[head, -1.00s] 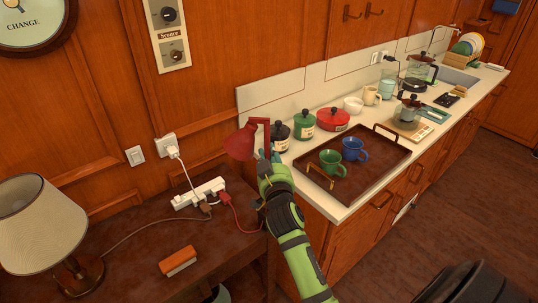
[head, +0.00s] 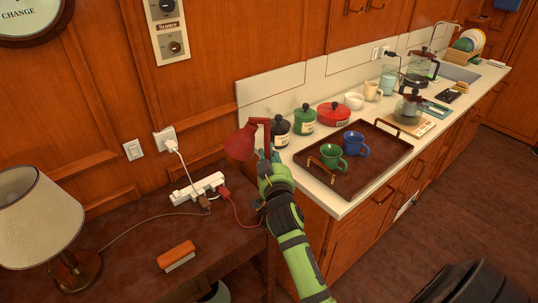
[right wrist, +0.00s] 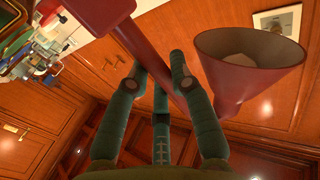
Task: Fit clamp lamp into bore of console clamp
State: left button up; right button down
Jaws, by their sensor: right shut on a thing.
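The red clamp lamp (head: 241,144) is in my right gripper (head: 268,160), held up above the right end of the dark console table (head: 225,235). Its cone shade points to the left and down in the head view. In the right wrist view my right gripper (right wrist: 157,75) has its teal fingers shut on the lamp's red stem, with the open shade (right wrist: 245,65) to the right. A small brass-coloured piece (head: 260,203) shows beside my right wrist at the console's edge; I cannot tell whether it is the console clamp. No bore is visible. My left gripper is not in view.
A white power strip (head: 198,187) with plugs and cords, an orange-brown block (head: 176,254) and a table lamp (head: 35,215) stand on the console. The counter at right holds a tray (head: 370,172) with two mugs, and canisters (head: 279,130) close behind the gripper.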

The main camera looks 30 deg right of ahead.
jog(key=shift+f, duration=0.15)
jog(key=c, duration=1)
grip_release()
jog(key=shift+s+a+f, duration=0.1)
jog(key=shift+s, duration=0.1)
jog(key=v, duration=0.7)
jog(key=shift+a, duration=0.1)
